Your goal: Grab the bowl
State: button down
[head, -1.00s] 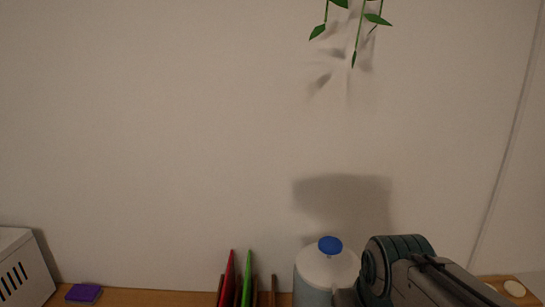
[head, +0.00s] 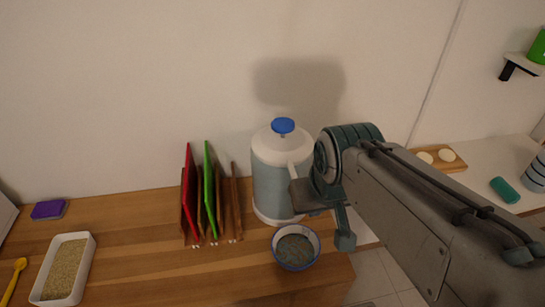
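A small white bowl (head: 297,265) with a blue rim stands near the front edge of the wooden counter, in the lower middle of the head view. It has something grey-green inside. My gripper (head: 332,218) hangs from the arm just above and to the right of the bowl, and it looks apart from it. A teal finger-like part points down beside the bowl's right rim.
A grey-blue dispenser with a blue knob (head: 282,125) stands right behind the bowl. A rack with red and green boards (head: 210,190) is to the left. A white tray of grain (head: 66,268) lies far left. The counter (head: 150,250) between is clear; a floor gap lies right.

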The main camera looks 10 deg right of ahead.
aim_at(295, 247)
jog(key=k, duration=0.5)
jog(key=z, duration=3.45)
jog(key=k, duration=1.05)
jog(key=u, duration=1.7)
